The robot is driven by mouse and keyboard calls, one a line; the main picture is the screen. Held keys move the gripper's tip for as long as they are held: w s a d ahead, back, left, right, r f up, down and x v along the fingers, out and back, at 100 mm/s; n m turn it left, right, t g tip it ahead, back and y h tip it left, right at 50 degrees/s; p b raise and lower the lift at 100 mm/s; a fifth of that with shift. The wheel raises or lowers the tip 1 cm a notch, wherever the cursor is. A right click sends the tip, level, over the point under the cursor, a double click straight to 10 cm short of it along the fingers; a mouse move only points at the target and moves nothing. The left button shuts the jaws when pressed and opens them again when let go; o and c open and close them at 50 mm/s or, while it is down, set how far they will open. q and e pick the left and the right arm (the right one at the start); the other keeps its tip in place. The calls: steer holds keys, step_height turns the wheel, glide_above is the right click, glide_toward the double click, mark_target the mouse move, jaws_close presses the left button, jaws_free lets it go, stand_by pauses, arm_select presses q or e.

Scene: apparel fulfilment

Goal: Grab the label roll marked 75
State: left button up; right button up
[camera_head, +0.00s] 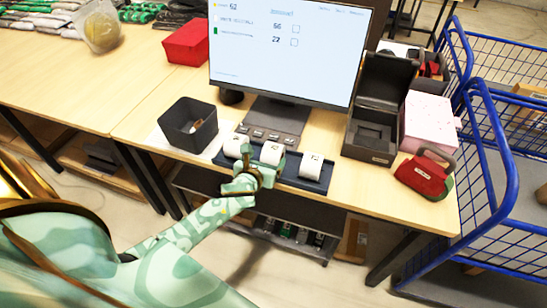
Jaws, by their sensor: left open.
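Three white label rolls stand in a row on a dark blue tray (292,177) at the table's front edge: a left roll (236,144), a middle roll (272,152) and a right roll (312,165). Each has a small dark marking on it, too small to read, so I cannot tell which is 75. My left gripper (259,160) is open at the front of the tray, with its fingers by the middle roll. It partly covers the lower parts of the left and middle rolls. Whether it touches a roll is unclear. My right gripper is not in view.
A monitor (290,45) stands behind the rolls, with a dark keypad-like base (275,122). A black bin (188,125) is left. An open dark box (375,125), a pink box (428,122) and a red pouch (424,176) are right. Blue cart rails (512,190) stand beyond.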

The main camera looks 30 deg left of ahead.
mark_target(271, 151)
arm_select(q)
steer(key=b+x, duration=0.2)
steer(key=x, duration=0.3)
steer(key=shift+w, duration=0.15)
steer(key=shift+r, duration=0.1)
steer(key=c, duration=1.2)
steer(key=shift+o, duration=0.2)
